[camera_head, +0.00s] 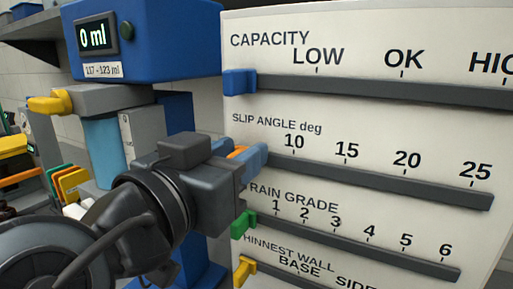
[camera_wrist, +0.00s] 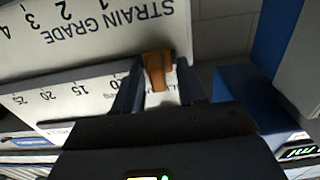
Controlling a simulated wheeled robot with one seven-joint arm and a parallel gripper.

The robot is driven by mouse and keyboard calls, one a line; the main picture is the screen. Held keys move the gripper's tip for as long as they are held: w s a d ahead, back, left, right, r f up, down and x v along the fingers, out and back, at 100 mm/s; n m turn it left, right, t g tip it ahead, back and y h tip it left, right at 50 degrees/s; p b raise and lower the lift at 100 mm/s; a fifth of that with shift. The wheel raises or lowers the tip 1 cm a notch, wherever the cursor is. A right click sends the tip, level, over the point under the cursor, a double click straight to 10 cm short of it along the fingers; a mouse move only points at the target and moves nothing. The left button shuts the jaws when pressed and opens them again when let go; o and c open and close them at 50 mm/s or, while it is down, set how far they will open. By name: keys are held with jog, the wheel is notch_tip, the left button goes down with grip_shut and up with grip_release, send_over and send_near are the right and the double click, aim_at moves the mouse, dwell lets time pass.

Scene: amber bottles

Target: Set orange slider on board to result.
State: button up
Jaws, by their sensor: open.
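The white board (camera_head: 370,130) fills the right of the head view, with labelled grey slider tracks. The orange slider (camera_head: 237,152) is at the left end of the SLIP ANGLE deg track (camera_head: 390,183), left of the 10 mark, and is partly hidden by my gripper (camera_head: 250,160). In the wrist view, which is upside down, the orange slider (camera_wrist: 157,68) shows between the two fingers of my gripper (camera_wrist: 158,88). The fingers are open, one on each side of the slider. Whether either finger touches it I cannot tell.
A blue slider (camera_head: 239,82), a green slider (camera_head: 243,224) and a yellow slider (camera_head: 244,270) sit at the left ends of their tracks. A blue device (camera_head: 150,40) reading 0 ml, labelled 117 - 123 ml, stands left of the board. The orange slider's track looks clear to the right.

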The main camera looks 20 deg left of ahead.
jog(key=shift+c, duration=0.2)
grip_shut()
dwell(0.3)
